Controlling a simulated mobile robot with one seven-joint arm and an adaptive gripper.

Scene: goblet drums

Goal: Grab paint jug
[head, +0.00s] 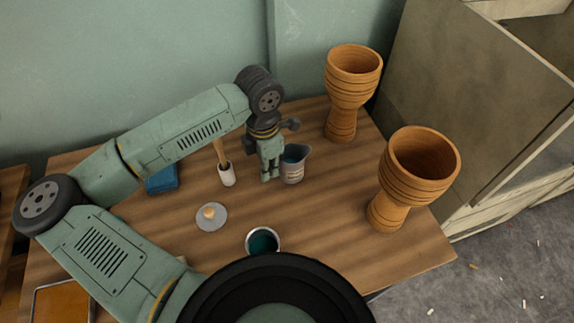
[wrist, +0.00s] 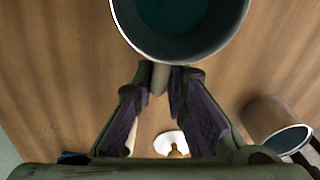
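The paint jug (head: 292,170) is a grey, labelled pouring vessel with teal paint inside. In the head view it stands upright on the table, its spout toward the right. My gripper (head: 270,172) points down just left of it. In the wrist view the jug's round rim and teal paint (wrist: 178,14) fill the top. A narrow grey handle (wrist: 159,78) lies between the tips of my gripper (wrist: 160,84). The fingertips sit close against both sides of the handle and look shut on it. The lower handle is hidden.
Two wooden goblet drums (head: 352,85) (head: 413,175) stand to the right. A can of teal paint (head: 263,241), a round lid with a knob (head: 211,216), a white cup holding a brush (head: 227,175) and a blue object (head: 162,179) are on the wooden table (head: 330,230).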

